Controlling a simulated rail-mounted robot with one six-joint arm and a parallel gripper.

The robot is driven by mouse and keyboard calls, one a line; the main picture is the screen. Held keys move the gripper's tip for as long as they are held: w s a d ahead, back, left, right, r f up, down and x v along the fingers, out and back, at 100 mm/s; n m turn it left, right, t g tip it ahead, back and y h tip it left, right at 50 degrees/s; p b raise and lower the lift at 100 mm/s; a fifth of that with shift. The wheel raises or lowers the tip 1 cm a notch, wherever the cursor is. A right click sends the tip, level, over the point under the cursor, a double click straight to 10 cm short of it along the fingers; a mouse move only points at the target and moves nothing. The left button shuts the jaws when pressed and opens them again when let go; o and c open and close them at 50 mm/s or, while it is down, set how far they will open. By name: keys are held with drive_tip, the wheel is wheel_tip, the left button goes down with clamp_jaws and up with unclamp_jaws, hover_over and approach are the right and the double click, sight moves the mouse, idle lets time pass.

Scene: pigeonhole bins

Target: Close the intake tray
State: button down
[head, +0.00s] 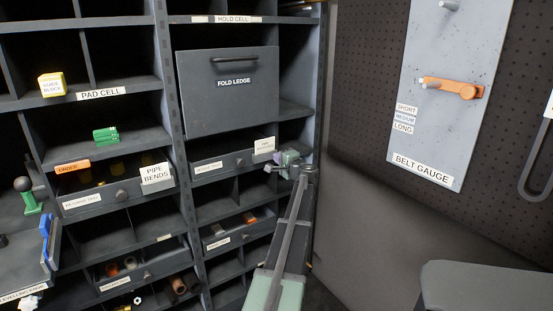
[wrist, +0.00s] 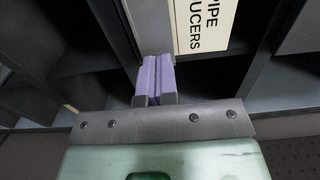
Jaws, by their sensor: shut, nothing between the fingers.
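The tray under the fold ledge, whose small label seems to read intake tray (head: 222,168), is a dark grey drawer in the right column. It appears to stand out from its slot, with a round knob on its front and a white card (head: 264,146) at its right end. The card, lettered "PIPE ...UCERS", also shows in the wrist view (wrist: 205,22). My gripper (head: 278,166) is at the tray's right end, just below the card. Its purple fingers (wrist: 154,80) are shut and empty, close to a grey surface. I cannot tell whether they touch it.
The fold ledge panel (head: 228,92) hangs above the tray. Another tray (head: 90,203) with a "PIPE BENDS" card (head: 156,173) stands out at left. A lower tray (head: 232,239) holds small parts. The belt gauge board (head: 433,100) is on the right wall.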

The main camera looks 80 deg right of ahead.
drive_tip(key=v, duration=1.3)
drive_tip(key=w+a+f+n+g+y, duration=0.2)
drive_tip(key=w+a+f+n+y, duration=0.25)
drive_tip(key=w+a, duration=0.45)
drive_tip(key=w+a+f+n+g+y, duration=0.4)
drive_tip(key=w+a, duration=0.3)
drive_tip(key=a, duration=0.4)
drive_tip(key=w+a+f+n+g+y, duration=0.1)
drive_tip(key=w+a+f+n+y, duration=0.4)
drive_tip(key=w+a, duration=0.4)
drive_tip(key=w+a+f+n+g+h, duration=0.1)
drive_tip(key=w+a+n+g, duration=0.2)
drive_tip(key=a, duration=1.1)
drive_tip(key=w+a+f+n+g, duration=0.1)
drive_tip(key=w+a+n, duration=0.3)
drive_tip(key=a, duration=1.1)
drive_tip(key=w+a+f+n+g+h, duration=0.15)
drive_tip(key=a+n, duration=0.45)
drive_tip(key=a, duration=0.8)
wheel_tip(320, 180, up, 25)
drive_tip(key=a+y+p, duration=0.1)
drive_tip(key=p, duration=2.4)
drive_tip(key=shift+w+g, duration=0.45)
drive_tip(key=shift+w, duration=0.05)
